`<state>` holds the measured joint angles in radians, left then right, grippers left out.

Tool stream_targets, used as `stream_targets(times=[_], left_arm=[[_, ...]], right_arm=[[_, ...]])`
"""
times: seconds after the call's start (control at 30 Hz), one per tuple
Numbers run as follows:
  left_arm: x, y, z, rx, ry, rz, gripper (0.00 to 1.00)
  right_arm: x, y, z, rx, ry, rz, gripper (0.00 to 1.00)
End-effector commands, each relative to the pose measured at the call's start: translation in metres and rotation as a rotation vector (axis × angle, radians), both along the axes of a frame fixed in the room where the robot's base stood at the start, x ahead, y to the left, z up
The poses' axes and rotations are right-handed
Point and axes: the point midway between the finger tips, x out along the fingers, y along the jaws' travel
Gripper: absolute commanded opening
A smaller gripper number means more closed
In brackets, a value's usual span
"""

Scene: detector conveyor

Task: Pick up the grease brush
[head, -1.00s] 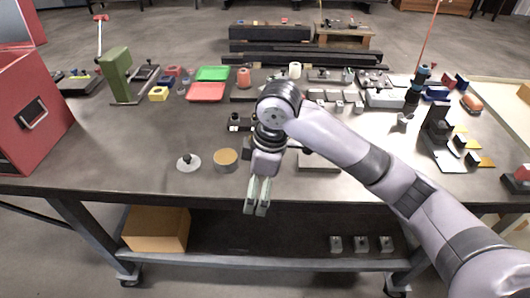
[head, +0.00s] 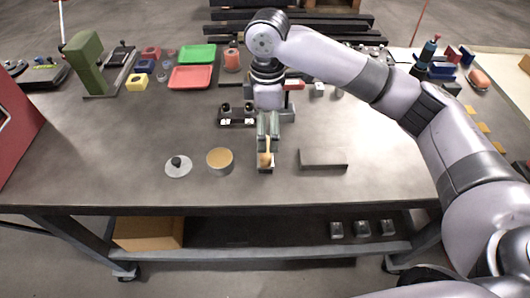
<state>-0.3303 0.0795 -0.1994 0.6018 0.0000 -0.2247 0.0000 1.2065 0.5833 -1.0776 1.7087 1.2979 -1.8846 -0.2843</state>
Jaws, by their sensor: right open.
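A small tan object, likely the grease brush (head: 266,158), stands near the front of the dark workbench, right of the round tan-topped tin (head: 219,160). A small light-and-dark piece shows around its lower end; I cannot tell if it is a holder. My right gripper (head: 268,136) points down at it from behind, its two pale green fingers apart. The brush's upper end shows between or just in front of the fingertips; I cannot tell if they touch it. My left gripper is not in view.
A pale disc with a dark knob (head: 178,165) lies left of the tin. A dark fixture with knobs (head: 237,115) stands behind the tin. Red (head: 191,77) and green (head: 197,54) trays lie farther back. The bench's front left is clear.

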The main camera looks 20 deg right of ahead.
Motion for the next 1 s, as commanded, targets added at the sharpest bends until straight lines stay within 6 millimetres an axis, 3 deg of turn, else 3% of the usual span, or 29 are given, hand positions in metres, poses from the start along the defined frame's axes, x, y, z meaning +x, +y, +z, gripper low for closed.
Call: stream_targets(times=[0.1,0.3,0.43,0.7,1.0], left_arm=[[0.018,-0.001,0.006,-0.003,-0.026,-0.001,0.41],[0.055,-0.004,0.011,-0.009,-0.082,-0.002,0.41],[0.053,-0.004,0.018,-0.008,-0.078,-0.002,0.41],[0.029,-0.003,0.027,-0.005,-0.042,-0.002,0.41],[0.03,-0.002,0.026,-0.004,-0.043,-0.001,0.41]], right_arm=[[0.0,-0.001,-0.019,0.0,0.002,-0.001,0.94],[0.0,0.0,-0.034,-0.001,0.0,-0.001,0.94],[0.001,0.001,-0.046,-0.003,0.002,-0.001,0.94],[0.004,0.002,-0.083,0.0,0.0,0.0,0.94],[0.004,0.002,-0.086,-0.001,-0.002,0.001,0.92]])
